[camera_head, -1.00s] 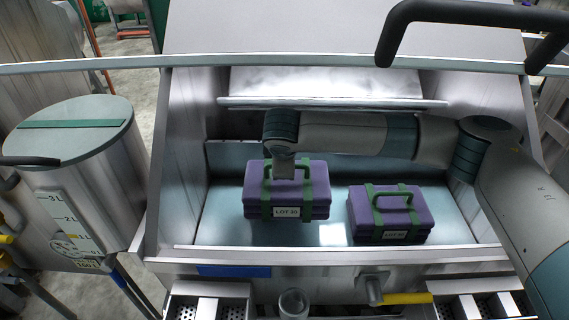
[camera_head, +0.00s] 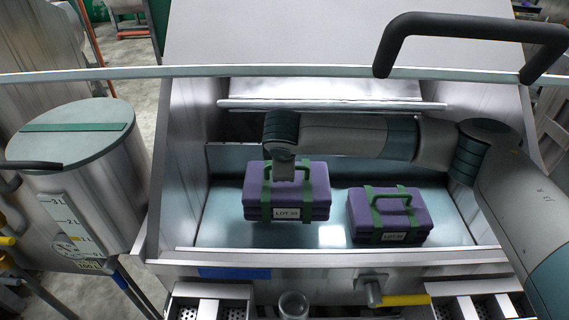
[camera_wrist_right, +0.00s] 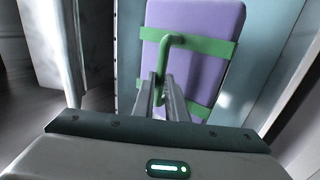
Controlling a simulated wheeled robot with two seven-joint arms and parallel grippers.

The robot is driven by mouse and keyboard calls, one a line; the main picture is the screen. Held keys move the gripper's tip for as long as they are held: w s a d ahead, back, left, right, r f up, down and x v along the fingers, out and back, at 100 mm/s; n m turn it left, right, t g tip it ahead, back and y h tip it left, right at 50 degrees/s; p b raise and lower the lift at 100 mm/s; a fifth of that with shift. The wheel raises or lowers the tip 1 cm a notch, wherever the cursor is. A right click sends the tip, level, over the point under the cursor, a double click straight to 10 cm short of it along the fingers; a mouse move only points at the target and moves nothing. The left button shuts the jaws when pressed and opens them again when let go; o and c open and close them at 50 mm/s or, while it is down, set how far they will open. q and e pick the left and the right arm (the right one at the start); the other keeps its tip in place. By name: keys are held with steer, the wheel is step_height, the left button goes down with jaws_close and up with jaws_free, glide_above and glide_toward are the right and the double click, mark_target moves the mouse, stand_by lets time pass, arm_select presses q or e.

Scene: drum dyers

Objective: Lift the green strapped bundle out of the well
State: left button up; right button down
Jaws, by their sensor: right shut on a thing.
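Two purple bundles with green straps and green handles are in the well (camera_head: 218,232). The left bundle (camera_head: 318,187), with a LOT label on its front, is level. My right gripper (camera_head: 284,178) is above it, shut on its green handle. In the right wrist view the fingers (camera_wrist_right: 165,92) close on the handle bar, with the purple top of the bundle (camera_wrist_right: 190,60) behind. I cannot tell whether its underside touches the well floor. The right bundle (camera_head: 415,215) sits on the well floor, handle up, apart from the left one. My left gripper is not in view.
The well's front rim (camera_head: 340,256) and steel side walls surround the bundles. A dark bar handle (camera_head: 470,22) stands over the upper right. A lidded steel drum (camera_head: 80,150) is at the left. A yellow-handled valve (camera_head: 400,298) is below the rim.

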steer(key=s+p, duration=0.3)
steer(key=s, duration=0.5)
steer(key=shift+r+p, duration=0.15)
steer(key=shift+p, duration=0.15)
stand_by(1.3)
steer(key=shift+s, duration=0.1)
steer(key=shift+r, duration=0.1)
stand_by(0.3)
step_height(320, 180, up, 11)
steer(key=p, duration=0.7)
stand_by(1.2)
stand_by(0.5)
